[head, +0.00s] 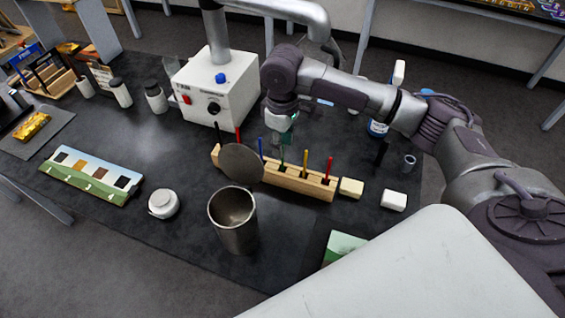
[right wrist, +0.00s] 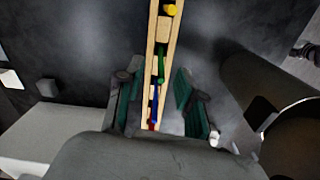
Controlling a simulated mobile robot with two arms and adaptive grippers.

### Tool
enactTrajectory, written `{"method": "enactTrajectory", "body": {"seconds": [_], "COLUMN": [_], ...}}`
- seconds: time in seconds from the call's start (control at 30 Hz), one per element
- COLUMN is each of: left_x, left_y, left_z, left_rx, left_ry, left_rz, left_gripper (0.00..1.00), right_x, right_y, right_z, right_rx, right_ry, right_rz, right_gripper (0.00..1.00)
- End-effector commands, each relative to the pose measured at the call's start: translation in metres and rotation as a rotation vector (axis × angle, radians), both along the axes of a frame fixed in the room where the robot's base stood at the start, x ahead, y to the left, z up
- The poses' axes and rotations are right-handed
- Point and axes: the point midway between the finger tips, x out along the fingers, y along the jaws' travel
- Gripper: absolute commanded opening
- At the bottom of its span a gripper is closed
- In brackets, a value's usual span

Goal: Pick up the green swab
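The green swab (head: 282,156) stands in a long wooden rack (head: 289,180) between a blue swab (head: 261,148) and a yellow swab (head: 305,159). My right gripper (head: 284,138) is directly above the rack at the green swab, pointing down. In the right wrist view my right gripper (right wrist: 157,92) is open, with one finger on each side of the rack. The green swab (right wrist: 161,66) shows between and slightly beyond the fingertips, with nothing held. The blue swab (right wrist: 154,104) also shows between the fingers. My left gripper is not in view.
A metal cup (head: 233,221) with a raised round lid (head: 241,164) stands close in front of the rack. A red swab (head: 328,168) stands at the rack's right. A white machine (head: 218,88) is behind.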

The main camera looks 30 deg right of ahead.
Motion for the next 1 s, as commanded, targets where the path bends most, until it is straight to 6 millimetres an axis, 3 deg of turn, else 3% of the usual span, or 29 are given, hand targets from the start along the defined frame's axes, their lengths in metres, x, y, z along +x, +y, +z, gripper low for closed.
{"method": "enactTrajectory", "body": {"seconds": [0.23,0.5,0.77,0.87,1.0], "left_x": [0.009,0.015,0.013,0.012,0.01], "left_y": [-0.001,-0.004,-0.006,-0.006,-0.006], "left_z": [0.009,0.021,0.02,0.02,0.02], "left_rx": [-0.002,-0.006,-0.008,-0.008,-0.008], "left_ry": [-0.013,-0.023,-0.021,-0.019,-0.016], "left_rz": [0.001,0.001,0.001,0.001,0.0], "left_gripper": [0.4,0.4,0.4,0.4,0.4], "right_x": [-0.002,-0.004,-0.003,-0.003,-0.003], "right_y": [0.0,0.002,0.001,0.001,0.001], "right_z": [-0.018,-0.056,-0.061,-0.061,-0.06], "right_rx": [0.0,0.0,-0.001,-0.001,-0.001], "right_ry": [0.002,0.001,-0.001,-0.001,-0.001], "right_rz": [0.0,0.001,0.002,0.002,0.002], "right_gripper": [0.37,0.37,0.37,0.26,0.02]}}
